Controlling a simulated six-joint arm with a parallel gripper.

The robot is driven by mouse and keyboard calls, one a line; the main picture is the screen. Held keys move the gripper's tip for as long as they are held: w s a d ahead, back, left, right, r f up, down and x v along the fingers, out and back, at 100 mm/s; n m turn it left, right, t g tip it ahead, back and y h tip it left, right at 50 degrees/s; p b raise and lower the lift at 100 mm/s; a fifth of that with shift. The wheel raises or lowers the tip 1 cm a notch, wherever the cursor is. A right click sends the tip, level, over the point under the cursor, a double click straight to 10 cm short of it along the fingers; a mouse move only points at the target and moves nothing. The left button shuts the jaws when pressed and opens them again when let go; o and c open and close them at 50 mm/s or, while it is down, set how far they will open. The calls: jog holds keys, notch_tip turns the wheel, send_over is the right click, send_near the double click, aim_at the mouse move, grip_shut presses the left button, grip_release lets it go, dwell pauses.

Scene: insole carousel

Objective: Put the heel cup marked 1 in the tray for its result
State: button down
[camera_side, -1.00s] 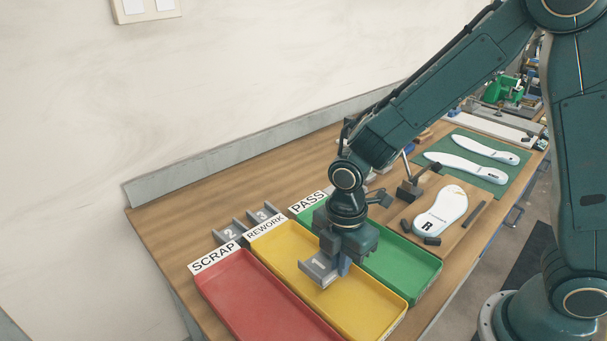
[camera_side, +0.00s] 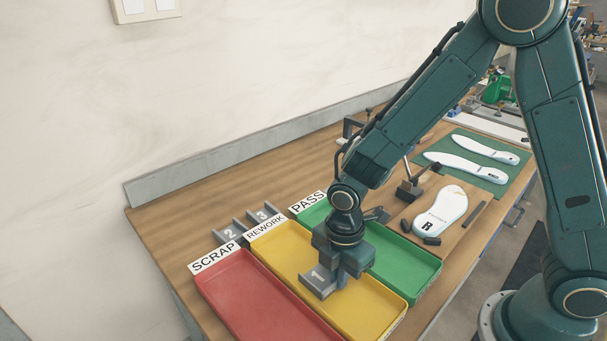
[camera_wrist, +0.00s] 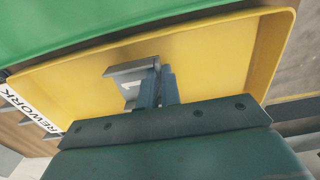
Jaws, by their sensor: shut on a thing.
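The grey heel cup marked 1 (camera_side: 317,278) is between the fingers of my gripper (camera_side: 336,280), low over the yellow tray (camera_side: 373,312) labelled REWORK. I cannot tell whether it touches the tray floor. In the wrist view my gripper (camera_wrist: 158,88) is shut on one side of the heel cup (camera_wrist: 130,80), with the yellow tray (camera_wrist: 225,60) beneath. The red tray (camera_side: 255,292) labelled SCRAP is to the left, and the green tray (camera_side: 405,265) labelled PASS is to the right.
Heel cups marked 2 (camera_side: 230,233) and 3 (camera_side: 263,215) stand behind the tray labels. A white insole marked R (camera_side: 442,208) lies on a wooden board right of the green tray. More white insoles (camera_side: 465,168) lie on a green mat.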

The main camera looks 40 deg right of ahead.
jog(key=shift+f, duration=0.1)
jog(key=c, duration=1.6)
grip_release()
notch_tip(320, 180, up, 12)
